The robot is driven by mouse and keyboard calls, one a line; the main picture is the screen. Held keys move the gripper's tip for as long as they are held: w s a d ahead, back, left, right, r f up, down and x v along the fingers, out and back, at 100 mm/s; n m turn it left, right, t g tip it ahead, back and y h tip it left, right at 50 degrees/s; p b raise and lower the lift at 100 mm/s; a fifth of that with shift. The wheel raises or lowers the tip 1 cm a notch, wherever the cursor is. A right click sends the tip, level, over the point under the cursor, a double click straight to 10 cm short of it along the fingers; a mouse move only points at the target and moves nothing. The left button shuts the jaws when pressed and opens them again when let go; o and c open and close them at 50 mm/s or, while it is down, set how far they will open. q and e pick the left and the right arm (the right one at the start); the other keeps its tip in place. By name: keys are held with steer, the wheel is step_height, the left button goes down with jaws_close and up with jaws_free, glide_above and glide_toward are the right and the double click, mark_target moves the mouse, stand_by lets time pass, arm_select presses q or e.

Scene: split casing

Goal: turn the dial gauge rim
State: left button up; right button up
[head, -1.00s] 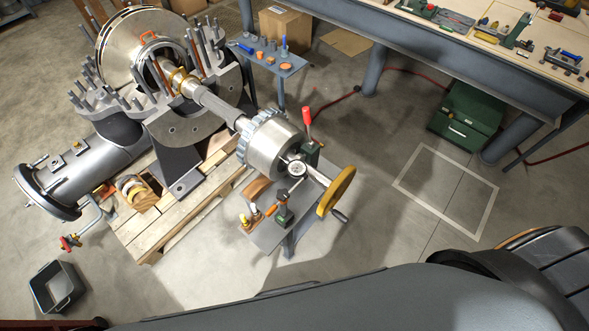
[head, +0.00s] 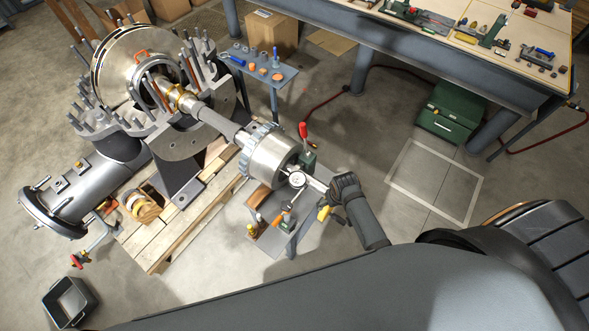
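The dial gauge (head: 297,179), with a round white face, stands just in front of the silver cylindrical hub (head: 272,162) at the shaft's end. One of my grippers (head: 322,187), on a dark arm coming up from the lower right and so taken as my right one, is just to the right of the gauge. Its fingertips point toward the gauge rim; I cannot tell whether they touch it or how far apart they are. The yellow handwheel (head: 325,213) is mostly hidden behind this gripper. My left gripper is not in view.
A red-knobbed lever (head: 303,130) rises just behind the gauge. A small grey stand (head: 268,238) carries small tools below it. The large machine with upright studs (head: 185,140) fills the left. A workbench (head: 450,65) and a green toolbox (head: 452,113) are at the right. The floor between is clear.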

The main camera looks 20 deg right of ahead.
step_height(320, 180, up, 10)
steer(key=g+p, duration=0.2)
steer(key=p, duration=0.1)
glide_above(297, 179)
steer(key=shift+n+y, duration=0.4)
step_height(297, 179, down, 11)
steer(key=b, duration=1.1)
steer(key=shift+r, duration=0.2)
